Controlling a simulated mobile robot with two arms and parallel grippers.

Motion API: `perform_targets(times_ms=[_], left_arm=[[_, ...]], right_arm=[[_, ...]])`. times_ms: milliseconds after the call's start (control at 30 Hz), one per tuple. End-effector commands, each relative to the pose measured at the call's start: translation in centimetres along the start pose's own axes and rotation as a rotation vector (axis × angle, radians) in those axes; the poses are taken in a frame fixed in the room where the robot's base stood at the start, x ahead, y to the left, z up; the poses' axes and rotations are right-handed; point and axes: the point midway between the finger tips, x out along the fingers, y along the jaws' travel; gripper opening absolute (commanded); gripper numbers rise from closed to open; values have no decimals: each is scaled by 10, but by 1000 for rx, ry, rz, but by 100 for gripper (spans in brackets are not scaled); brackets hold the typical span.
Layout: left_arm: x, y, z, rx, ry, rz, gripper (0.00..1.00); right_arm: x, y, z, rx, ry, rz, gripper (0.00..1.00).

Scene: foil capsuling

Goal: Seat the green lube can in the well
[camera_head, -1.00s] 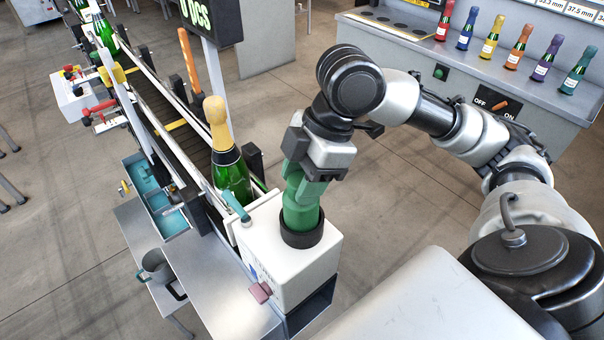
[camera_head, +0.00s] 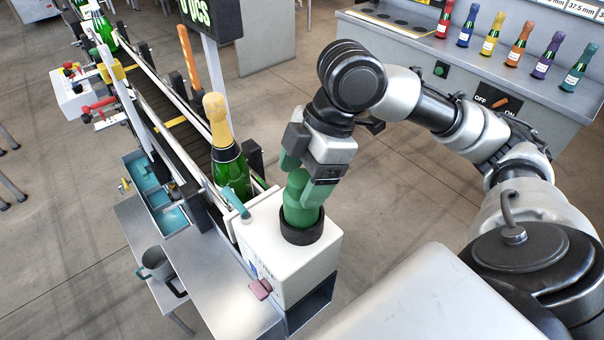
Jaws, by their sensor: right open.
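The green lube can (camera_head: 301,211) stands in the black-rimmed well (camera_head: 302,236) on top of a white box-shaped machine (camera_head: 300,267). It looks upright, with its lower end inside the dark ring; how deep it sits is hidden. My right gripper (camera_head: 304,172) is at the can's top, with its green-tipped fingers spread apart on either side. The fingers partly cover the can's upper end, and whether they touch it I cannot tell. My left gripper is not in view.
A gold-topped green bottle (camera_head: 230,160) stands on the conveyor (camera_head: 180,125) close left of the machine. Several coloured bottles line the grey bench (camera_head: 460,75) at the back right.

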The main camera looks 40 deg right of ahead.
Motion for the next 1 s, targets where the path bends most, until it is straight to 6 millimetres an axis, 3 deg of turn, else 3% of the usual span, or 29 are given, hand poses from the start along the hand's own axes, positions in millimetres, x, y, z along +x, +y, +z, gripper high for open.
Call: perform_targets(times_ms=[500,700,1000], left_arm=[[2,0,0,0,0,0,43],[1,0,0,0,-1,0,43],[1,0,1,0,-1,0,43]], right_arm=[[-91,1,0,1,3,6,73],[-105,0,0,1,1,3,73],[-105,0,0,0,0,2,73]])
